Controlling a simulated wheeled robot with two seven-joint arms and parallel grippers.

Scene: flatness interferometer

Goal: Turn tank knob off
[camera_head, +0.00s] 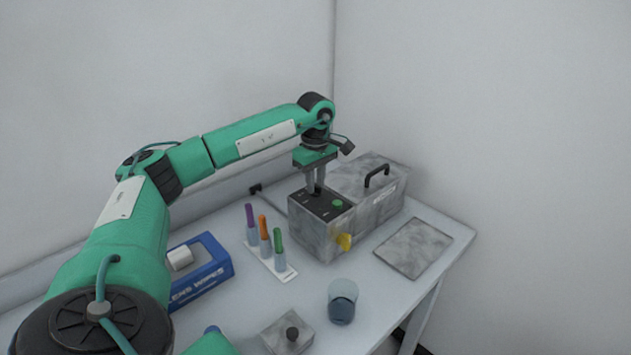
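The tank (318,239) is a grey mottled box at the back right of the table. Its dark top panel (327,207) carries a green button (337,204) and a small black knob (318,191). My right gripper is not in view.
A grey lidded box with a black handle (377,176) adjoins the tank. A grey plate (414,248) lies to the right. In front are a glass of dark liquid (342,302), a rack of coloured tubes (268,262), a blue wipes box (205,273) and a small knobbed block (287,333).

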